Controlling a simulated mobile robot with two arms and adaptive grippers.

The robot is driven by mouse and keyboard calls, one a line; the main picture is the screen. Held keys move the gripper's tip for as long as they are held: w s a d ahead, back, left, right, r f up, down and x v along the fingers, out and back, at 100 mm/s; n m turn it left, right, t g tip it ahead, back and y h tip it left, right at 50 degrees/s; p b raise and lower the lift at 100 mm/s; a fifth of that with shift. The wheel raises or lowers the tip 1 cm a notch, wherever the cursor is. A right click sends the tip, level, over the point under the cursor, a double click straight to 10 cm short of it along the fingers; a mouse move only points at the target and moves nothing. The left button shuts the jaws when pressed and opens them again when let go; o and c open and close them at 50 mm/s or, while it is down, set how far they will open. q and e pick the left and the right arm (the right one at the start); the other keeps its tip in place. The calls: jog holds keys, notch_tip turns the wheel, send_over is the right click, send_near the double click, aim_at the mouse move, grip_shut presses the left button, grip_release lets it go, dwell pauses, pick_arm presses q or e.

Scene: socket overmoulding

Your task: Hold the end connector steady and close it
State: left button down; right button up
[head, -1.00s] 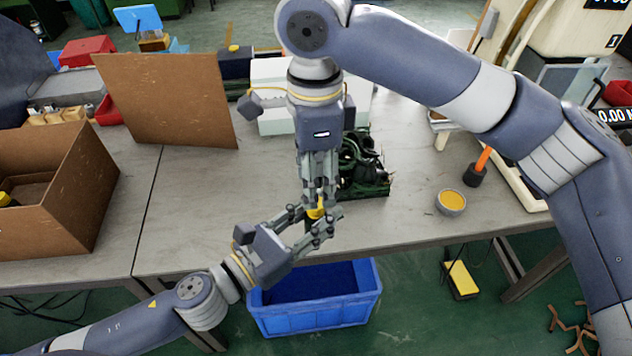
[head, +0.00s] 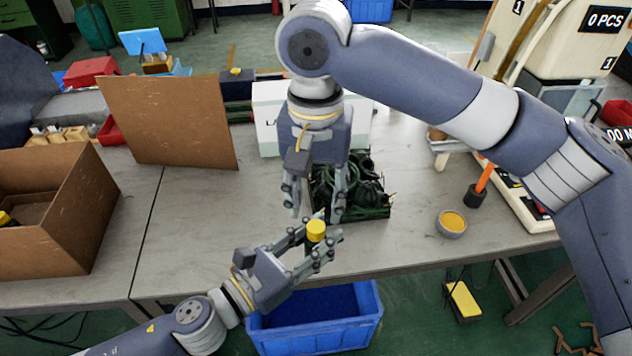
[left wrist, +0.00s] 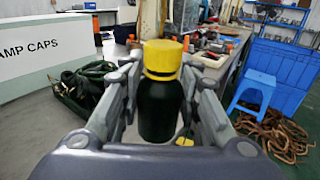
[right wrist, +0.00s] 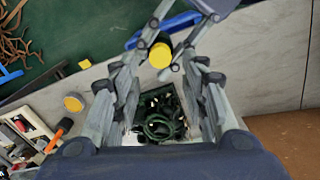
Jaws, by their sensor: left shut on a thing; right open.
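The end connector is a dark cylindrical body (left wrist: 160,108) with a yellow cap (head: 316,230) on top. It stands upright between the fingers of my left gripper (head: 318,250), which is shut on its dark body above the table's front edge. The yellow cap fills the top of the body in the left wrist view (left wrist: 162,58). My right gripper (head: 314,210) is open and empty, pointing down above and slightly behind the cap. In the right wrist view the yellow cap (right wrist: 160,55) shows beyond the open fingers, apart from them.
A dark green tray of cables (head: 365,211) sits just behind the grippers, before a white box (head: 268,105). A cup with yellow contents (head: 452,223) and an orange-handled tool (head: 484,170) are at right. A blue bin (head: 315,325) is below the front edge.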

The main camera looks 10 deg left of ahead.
jog(key=n, duration=0.3)
jog(key=shift+r+n, duration=0.15)
jog(key=shift+n, duration=0.15)
jog(key=n, duration=0.5)
jog(key=shift+r, duration=0.15)
jog(key=n, duration=0.5)
jog(key=shift+r+n, duration=0.15)
jog(key=shift+n, duration=0.15)
jog(key=n, duration=0.5)
jog(key=shift+r, duration=0.2)
jog(key=n, duration=0.5)
jog(key=shift+r+n, duration=0.2)
jog(key=shift+n, duration=0.2)
jog(key=n, duration=0.5)
jog(key=shift+r, duration=0.15)
jog(key=n, duration=0.5)
jog(key=shift+r, duration=0.15)
jog(key=n, duration=0.4)
jog(key=shift+r, duration=0.15)
